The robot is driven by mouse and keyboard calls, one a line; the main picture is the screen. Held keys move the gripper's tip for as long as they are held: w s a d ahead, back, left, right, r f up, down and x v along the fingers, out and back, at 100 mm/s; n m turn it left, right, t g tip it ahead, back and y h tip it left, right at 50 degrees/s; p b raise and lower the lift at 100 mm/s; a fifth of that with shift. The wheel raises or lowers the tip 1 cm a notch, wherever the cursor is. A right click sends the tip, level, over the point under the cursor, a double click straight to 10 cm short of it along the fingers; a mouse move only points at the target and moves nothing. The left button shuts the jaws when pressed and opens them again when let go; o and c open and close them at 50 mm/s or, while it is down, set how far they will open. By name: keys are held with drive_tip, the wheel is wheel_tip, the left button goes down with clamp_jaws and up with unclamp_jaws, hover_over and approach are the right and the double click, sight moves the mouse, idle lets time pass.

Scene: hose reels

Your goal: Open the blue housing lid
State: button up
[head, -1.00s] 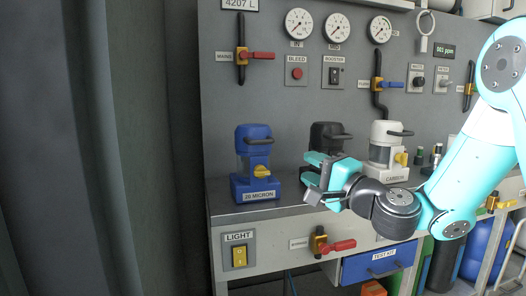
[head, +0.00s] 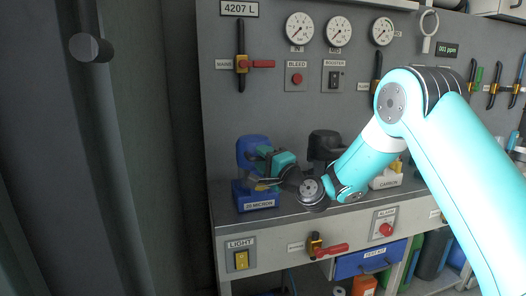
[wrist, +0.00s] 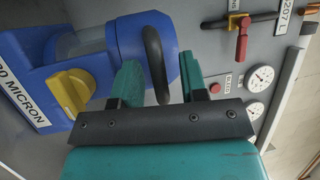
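The blue housing (head: 240,190) with the "20 MICRON" label stands at the left end of the bench. Its blue lid (head: 250,145) sits on top and looks closed; the clear section and yellow knob (wrist: 70,90) show below it in the wrist view. The lid's black loop handle (wrist: 155,60) stands out from the lid. My gripper (head: 266,165) is in front of the lid, partly hiding it in the head view. In the wrist view my gripper (wrist: 158,68) is open, with the handle between its two teal fingers and gaps visible on both sides.
A black-topped housing (head: 325,143) stands just right of my gripper, and a housing labelled "CARBON" (head: 386,182) is farther right behind my arm. A red-handled valve (head: 257,63) and gauges (head: 299,27) are on the panel above.

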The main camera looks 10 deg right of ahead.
drive_tip(key=shift+w, duration=0.15)
clamp_jaws()
drive_tip(key=shift+r, duration=0.1)
